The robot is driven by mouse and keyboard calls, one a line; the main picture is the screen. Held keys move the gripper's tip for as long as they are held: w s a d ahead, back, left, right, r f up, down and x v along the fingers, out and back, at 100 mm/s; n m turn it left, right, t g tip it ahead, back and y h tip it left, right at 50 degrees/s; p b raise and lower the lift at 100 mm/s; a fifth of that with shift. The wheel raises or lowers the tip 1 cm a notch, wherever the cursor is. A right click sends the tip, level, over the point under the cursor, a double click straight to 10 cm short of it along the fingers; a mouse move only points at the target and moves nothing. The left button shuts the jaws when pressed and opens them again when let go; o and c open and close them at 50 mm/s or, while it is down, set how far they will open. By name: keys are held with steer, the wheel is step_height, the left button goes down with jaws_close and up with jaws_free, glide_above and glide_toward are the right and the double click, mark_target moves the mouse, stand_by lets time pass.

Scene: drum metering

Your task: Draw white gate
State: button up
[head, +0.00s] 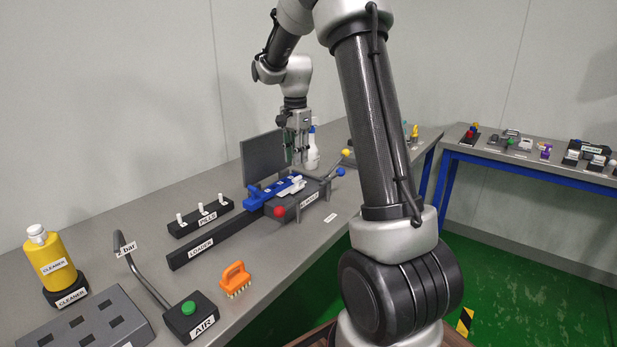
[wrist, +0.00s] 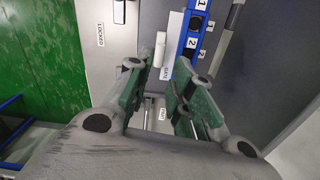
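The white gate (head: 293,187) lies on the dark metering block beside the blue loader strip (head: 268,190) in the head view. In the wrist view a white rounded bar, which looks like the gate's handle (wrist: 160,48), stands left of the blue numbered strip (wrist: 192,42). A label that seems to read GATE sits just below it. My gripper (head: 297,155) points down above the block. In the wrist view its green-padded fingers (wrist: 160,80) are apart, with nothing seen held between them. The fingers look close to the handle, but I cannot tell the exact height gap.
A dark upright panel (head: 262,157) stands behind the block, and a white bottle (head: 312,150) is just behind my gripper. Red (head: 279,211), yellow and blue knobs stick out around the block. An orange brush (head: 236,279) and the pegged PILLS rack (head: 201,218) are nearer.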

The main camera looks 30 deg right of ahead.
steer(key=shift+f, duration=0.15)
step_height(320, 180, down, 8)
steer(key=shift+r, duration=0.25)
jaws_close()
